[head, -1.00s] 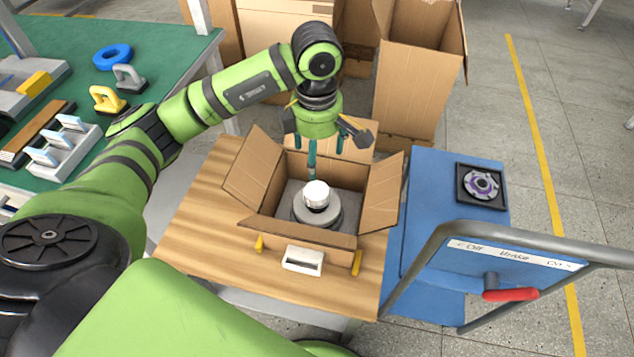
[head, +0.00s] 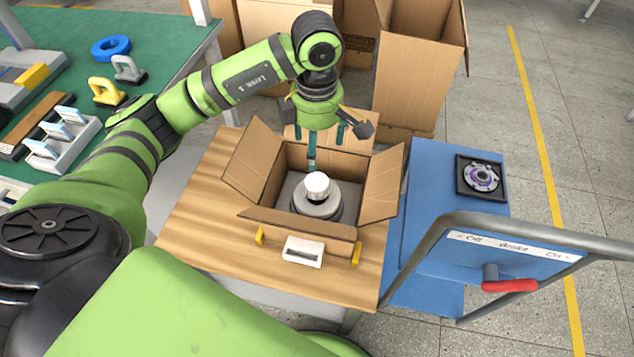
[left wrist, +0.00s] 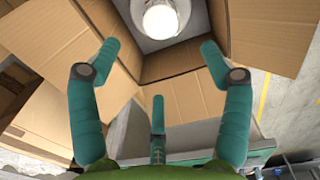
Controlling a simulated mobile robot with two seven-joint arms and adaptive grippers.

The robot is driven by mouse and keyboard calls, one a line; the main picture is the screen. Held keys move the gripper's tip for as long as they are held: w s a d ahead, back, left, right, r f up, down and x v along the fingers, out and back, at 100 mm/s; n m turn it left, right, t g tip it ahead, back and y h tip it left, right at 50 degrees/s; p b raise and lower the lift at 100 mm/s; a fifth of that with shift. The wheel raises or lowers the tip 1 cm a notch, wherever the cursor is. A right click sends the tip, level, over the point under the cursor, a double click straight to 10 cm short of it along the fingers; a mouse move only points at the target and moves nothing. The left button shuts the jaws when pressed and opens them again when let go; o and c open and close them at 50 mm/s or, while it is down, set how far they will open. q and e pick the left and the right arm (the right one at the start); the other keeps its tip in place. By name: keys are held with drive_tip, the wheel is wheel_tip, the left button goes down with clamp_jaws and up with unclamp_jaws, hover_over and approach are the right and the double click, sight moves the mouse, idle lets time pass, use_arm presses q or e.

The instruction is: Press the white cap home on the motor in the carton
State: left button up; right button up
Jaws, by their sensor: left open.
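The white cap (head: 316,185) sits on top of the grey motor (head: 317,204) inside the open carton (head: 300,227). Whether the cap is fully seated cannot be told. My left gripper (head: 312,155) is over the far side of the carton, beyond and above the cap, pointing down. In the left wrist view its teal fingers (left wrist: 157,70) are spread with nothing between them. That view also shows the cap (left wrist: 160,18) at the top edge, ahead of the fingers and clear of them. The motor is partly cut off there. My right gripper is out of view.
The carton stands on a wooden table (head: 200,235) with its flaps folded out. A blue cart (head: 425,185) with a grey rail (head: 520,232) stands to the right. A green bench (head: 165,40) with tools is at the left. Tall cartons (head: 415,70) stand behind.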

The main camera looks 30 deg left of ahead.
use_arm(q)
drive_tip(key=c, duration=0.9)
drive_tip(key=shift+r+n+p, duration=0.15)
drive_tip(key=shift+n+p, duration=0.3)
drive_tip(key=shift+n, duration=0.05)
clamp_jaws()
drive_tip(key=n+p, duration=1)
drive_tip(key=n, duration=2.1)
hover_over(317, 181)
wheel_tip(317, 181, down, 5)
drive_tip(key=shift+f, duration=0.15)
